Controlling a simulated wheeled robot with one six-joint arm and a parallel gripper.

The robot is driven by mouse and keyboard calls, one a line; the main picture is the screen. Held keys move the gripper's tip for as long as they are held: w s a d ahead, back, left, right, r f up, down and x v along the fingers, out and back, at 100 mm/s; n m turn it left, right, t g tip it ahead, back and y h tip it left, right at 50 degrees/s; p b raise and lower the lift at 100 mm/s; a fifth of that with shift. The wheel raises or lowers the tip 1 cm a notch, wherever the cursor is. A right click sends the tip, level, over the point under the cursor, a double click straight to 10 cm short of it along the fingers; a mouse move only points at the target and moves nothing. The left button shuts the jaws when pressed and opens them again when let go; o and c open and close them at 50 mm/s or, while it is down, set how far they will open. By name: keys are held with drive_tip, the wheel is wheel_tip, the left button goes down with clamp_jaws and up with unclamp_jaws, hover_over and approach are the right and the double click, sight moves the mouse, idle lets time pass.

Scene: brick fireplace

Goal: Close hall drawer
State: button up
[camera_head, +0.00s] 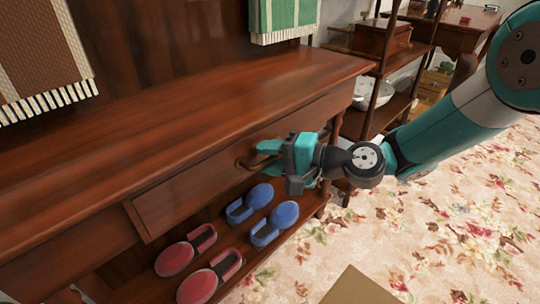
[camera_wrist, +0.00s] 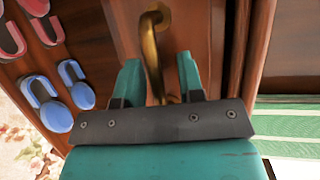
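The hall drawer (camera_head: 195,187) is a wide dark-wood front under the top of a wooden hall cabinet (camera_head: 180,112). Its left end stands out a little from the cabinet body. Its curved brass handle (camera_head: 243,164) sits near the middle of the front and also shows in the wrist view (camera_wrist: 150,42). My gripper (camera_head: 266,153) is at the handle, its teal fingers pointing at the drawer front. In the wrist view my gripper (camera_wrist: 160,72) is open, with the handle between its two fingers and space beside it. Whether a finger touches the handle is unclear.
Red slippers (camera_head: 173,259) and blue slippers (camera_head: 259,196) lie on the low shelf below the drawer. Striped towels hang above, one brown (camera_head: 45,60) and one green (camera_head: 285,15). A wooden shelf stand (camera_head: 385,115) is at the right.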

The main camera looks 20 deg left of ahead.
drive_tip(key=shift+d, duration=0.15)
drive_tip(key=s+d+r+p, duration=0.1)
drive_tip(key=d+r+p, duration=0.2)
drive_tip(key=d, duration=1.4)
drive_tip(key=shift+s, duration=0.15)
drive_tip(key=shift+r, duration=0.1)
drive_tip(key=s+d+r+n+g+h, duration=0.1)
drive_tip(key=s+d+r+n+h, duration=0.4)
drive_tip(key=s, duration=0.4)
drive_tip(key=s+d+r+n+h, duration=0.4)
drive_tip(key=s+d+h, duration=0.3)
drive_tip(key=s, duration=0.3)
wheel_tip(320, 180, up, 32)
drive_tip(key=p, duration=3.2)
drive_tip(key=shift+w+a+r+p, duration=0.15)
drive_tip(key=shift+w+a+p, duration=0.1)
drive_tip(key=shift+p, duration=0.05)
